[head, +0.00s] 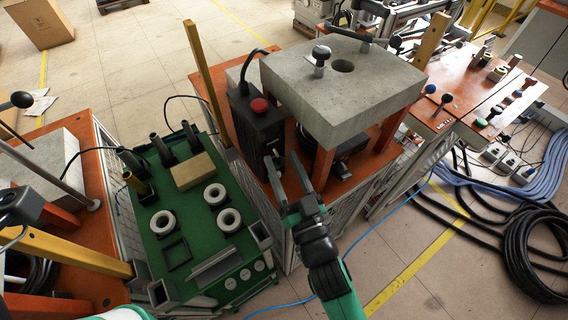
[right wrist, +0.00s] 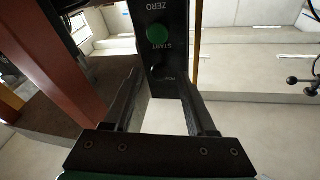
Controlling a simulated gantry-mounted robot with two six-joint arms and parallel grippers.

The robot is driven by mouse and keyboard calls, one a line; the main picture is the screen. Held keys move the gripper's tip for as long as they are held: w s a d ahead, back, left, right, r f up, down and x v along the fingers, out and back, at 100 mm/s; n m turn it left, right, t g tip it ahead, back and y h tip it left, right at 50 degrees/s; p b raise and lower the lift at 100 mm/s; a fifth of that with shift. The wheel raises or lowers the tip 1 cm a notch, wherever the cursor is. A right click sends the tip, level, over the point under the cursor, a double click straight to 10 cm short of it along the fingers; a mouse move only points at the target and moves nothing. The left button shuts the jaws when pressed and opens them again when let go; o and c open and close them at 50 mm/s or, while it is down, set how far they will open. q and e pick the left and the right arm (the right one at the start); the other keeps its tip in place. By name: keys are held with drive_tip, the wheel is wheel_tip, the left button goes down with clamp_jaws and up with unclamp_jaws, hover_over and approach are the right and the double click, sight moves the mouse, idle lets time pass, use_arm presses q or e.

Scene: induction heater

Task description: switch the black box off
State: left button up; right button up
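The black box (head: 256,122) stands upright on the orange table, beside the grey block, with a red button (head: 259,105) on its top. In the right wrist view, the black box's face (right wrist: 160,55) shows a green START button (right wrist: 157,33), the word ZERO above it, and a partly readable label lower down. My right gripper (head: 281,160) is open and empty in front of the box's lower front. In the right wrist view its two fingers (right wrist: 166,103) stand apart below the green button. I cannot tell whether they touch the box. My left gripper does not show.
The grey block (head: 345,85) on orange legs stands right of the box. A green table (head: 190,250) with white rings and a tan block is to the left. A yellow post (head: 207,75) rises close by the box. Cables and hoses (head: 530,230) lie on the right floor.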

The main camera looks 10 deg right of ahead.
drive_tip(key=v, duration=1.1)
drive_tip(key=shift+s+b, duration=0.3)
